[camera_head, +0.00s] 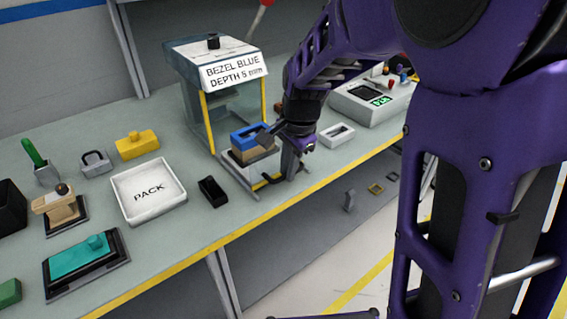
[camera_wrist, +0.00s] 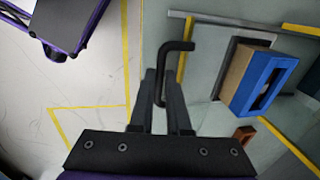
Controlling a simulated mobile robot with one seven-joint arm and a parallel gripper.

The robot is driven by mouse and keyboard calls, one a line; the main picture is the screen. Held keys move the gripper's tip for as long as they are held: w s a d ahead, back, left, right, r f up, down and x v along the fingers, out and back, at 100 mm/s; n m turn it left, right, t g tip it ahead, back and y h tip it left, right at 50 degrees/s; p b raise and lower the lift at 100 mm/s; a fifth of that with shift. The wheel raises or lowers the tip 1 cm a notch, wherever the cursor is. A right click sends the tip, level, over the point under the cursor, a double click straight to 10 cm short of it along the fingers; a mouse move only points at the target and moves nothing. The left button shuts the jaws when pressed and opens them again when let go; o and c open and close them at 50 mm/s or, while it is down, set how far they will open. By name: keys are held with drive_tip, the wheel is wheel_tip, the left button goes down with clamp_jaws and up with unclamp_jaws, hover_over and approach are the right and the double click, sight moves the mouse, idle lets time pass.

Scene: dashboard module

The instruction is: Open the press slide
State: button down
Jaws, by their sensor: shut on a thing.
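The press (camera_head: 215,75) stands on the bench with a sign reading "BEZEL BLUE DEPTH 5 mm". Its slide (camera_head: 239,175) is at the front, outside the press frame, and bears a tan block with a blue bezel (camera_head: 243,137) on top. The bezel also shows in the wrist view (camera_wrist: 268,84). The slide's black bent handle (camera_wrist: 178,46) reaches between my fingers. My gripper (camera_wrist: 162,78) is shut on the handle, near the bench's front edge. In the head view, my gripper (camera_head: 290,160) partly hides the handle and the slide's right side.
A white PACK tray (camera_head: 148,207), a black bin piece (camera_head: 212,191) and a yellow block (camera_head: 137,145) lie left of the press. A light frame (camera_head: 336,135) and a grey console (camera_head: 370,100) stand to the right. The yellow-striped bench edge runs below my gripper.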

drive_tip(key=c, duration=0.9)
unclamp_jaws()
drive_tip(key=s+r+p, duration=0.1)
drive_tip(key=r+p, duration=0.2)
drive_tip(key=r, duration=0.2)
drive_tip(key=s+d+r+p, duration=0.1)
drive_tip(key=r+p, duration=0.2)
drive_tip(key=r, duration=0.3)
drive_tip(key=d+r+p, duration=0.1)
drive_tip(key=r+p, duration=0.2)
drive_tip(key=r, duration=0.3)
drive_tip(key=shift+s, duration=0.4)
